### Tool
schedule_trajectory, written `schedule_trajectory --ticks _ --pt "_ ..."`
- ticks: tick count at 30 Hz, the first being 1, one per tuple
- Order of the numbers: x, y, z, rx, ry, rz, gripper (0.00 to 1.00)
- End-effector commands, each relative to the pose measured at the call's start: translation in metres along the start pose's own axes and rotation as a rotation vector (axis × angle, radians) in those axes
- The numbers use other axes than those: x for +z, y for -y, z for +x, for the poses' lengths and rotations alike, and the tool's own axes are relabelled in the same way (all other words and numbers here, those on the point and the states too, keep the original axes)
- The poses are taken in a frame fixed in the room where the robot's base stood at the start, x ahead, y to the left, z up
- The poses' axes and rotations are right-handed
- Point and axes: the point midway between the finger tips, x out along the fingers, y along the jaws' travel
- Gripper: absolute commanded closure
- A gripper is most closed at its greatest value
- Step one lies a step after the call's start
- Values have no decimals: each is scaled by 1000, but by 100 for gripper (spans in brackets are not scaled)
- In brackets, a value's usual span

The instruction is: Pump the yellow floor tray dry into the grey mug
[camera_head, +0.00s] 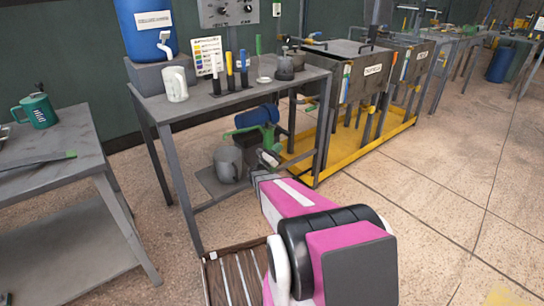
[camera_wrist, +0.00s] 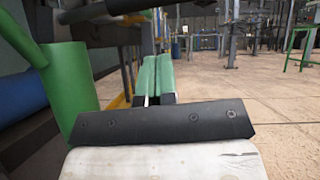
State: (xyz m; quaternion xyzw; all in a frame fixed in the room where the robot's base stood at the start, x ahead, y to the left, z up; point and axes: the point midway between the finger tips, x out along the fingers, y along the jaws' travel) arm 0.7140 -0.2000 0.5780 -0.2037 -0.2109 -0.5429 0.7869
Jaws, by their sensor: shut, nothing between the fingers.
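The yellow floor tray (camera_head: 382,146) lies on the floor under the tank racks. A grey mug (camera_head: 228,164) stands upright on the low shelf under the middle table; I cannot see its inside. My gripper (camera_head: 268,157) is low, just right of the mug and in front of the pump. In the wrist view its green fingers (camera_wrist: 157,64) are together and empty. The pump's green body (camera_wrist: 70,80) fills the left there, beside the fingers. Any liquid in the tray cannot be made out.
The table (camera_head: 225,98) above carries a white jug (camera_head: 175,84), marker-like tools and a blue water dispenser (camera_head: 147,28). Its legs stand close around my arm. A side table (camera_head: 50,160) with a green mug (camera_head: 36,110) is at left. Open floor lies to the right.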

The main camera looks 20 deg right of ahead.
Motion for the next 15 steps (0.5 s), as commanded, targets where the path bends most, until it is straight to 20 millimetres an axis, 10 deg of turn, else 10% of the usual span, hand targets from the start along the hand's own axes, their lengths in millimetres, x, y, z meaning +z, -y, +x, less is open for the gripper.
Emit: schedule_trajectory --ticks 15 --pt "28 0 39 0 0 0 100"
